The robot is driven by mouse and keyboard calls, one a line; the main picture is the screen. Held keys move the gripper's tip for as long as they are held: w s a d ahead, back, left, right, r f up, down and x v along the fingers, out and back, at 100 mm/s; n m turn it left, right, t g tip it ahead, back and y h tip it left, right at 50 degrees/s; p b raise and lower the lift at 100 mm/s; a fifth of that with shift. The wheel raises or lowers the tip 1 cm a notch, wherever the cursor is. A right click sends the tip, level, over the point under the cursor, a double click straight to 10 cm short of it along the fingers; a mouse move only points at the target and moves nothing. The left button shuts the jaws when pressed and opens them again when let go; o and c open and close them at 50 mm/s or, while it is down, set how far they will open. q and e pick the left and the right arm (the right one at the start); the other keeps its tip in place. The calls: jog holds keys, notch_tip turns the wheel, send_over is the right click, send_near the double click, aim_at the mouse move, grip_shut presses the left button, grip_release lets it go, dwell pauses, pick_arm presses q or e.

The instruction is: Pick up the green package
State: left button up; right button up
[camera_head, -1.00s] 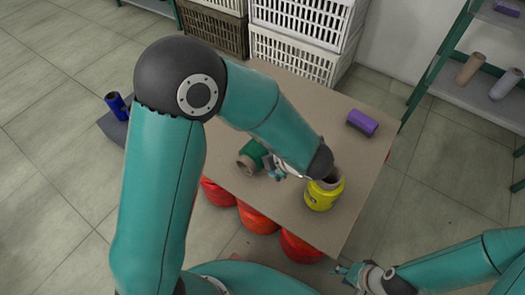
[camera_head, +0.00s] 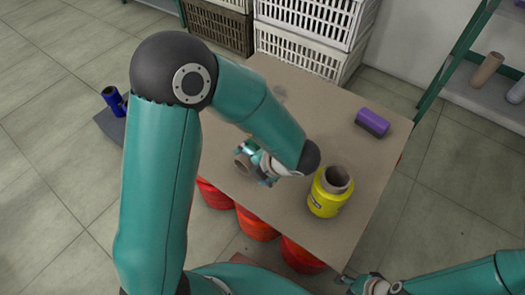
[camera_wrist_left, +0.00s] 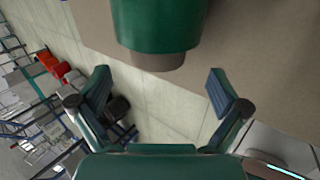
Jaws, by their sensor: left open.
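The green package, a spool on a tan core, fills the top middle of the left wrist view (camera_wrist_left: 160,28). In the head view my left gripper hides most of it, and mainly its tan core end (camera_head: 242,164) shows on the table. My left gripper (camera_head: 262,168) is just above and beside it. In the left wrist view the two fingers (camera_wrist_left: 158,76) are spread wide and empty, with the package ahead between them. My right gripper (camera_head: 347,282) is low at the table's front edge, too small to tell open from shut.
On the brown table (camera_head: 295,105), a yellow spool (camera_head: 325,199) stands right of my left gripper and a purple spool (camera_head: 372,121) lies far right. Red spools (camera_head: 256,222) sit below the front edge. White crates (camera_head: 305,52) stand behind; a shelf (camera_head: 470,90) is at right.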

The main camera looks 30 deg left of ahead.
aim_at(240, 166)
pick_arm(q)
jog(key=b+x, duration=0.1)
jog(key=x, duration=0.1)
jog(key=b+x, duration=0.1)
jog(key=x, duration=0.2)
jog(key=shift+w+a+f, duration=0.2)
jog(key=shift+w, duration=0.05)
jog(key=c, duration=1.5)
